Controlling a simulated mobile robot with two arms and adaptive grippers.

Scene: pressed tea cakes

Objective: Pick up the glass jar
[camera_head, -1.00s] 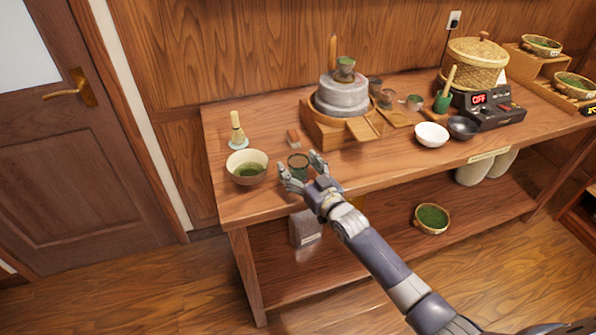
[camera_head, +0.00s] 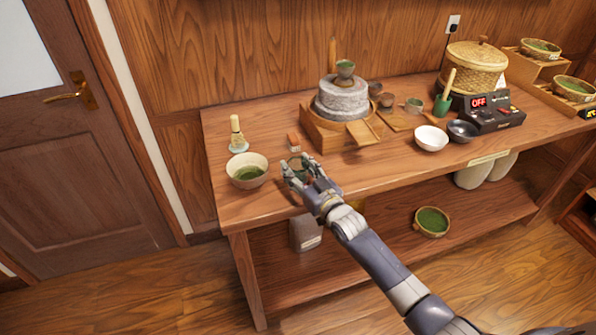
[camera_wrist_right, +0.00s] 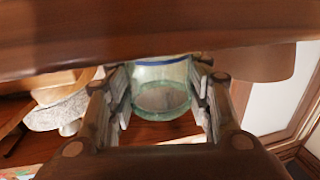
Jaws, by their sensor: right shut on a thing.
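The glass jar (camera_wrist_right: 160,92) is clear with a greenish tint and a blue band near one end, and sits between the finger pads in the right wrist view. My right gripper (camera_wrist_right: 160,105) is shut on it, with pads on both sides of its wall. In the head view my right gripper (camera_head: 305,170) is at the front left of the table, and the jar (camera_head: 295,163) is mostly hidden behind its fingers. I cannot tell whether the jar touches the tabletop. My left gripper is not in view.
A bowl of green powder (camera_head: 248,172) stands just left of the gripper, with a whisk on a stand (camera_head: 237,135) behind it. A stone mill (camera_head: 341,98) stands further back. The table's front left (camera_head: 240,208) is clear.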

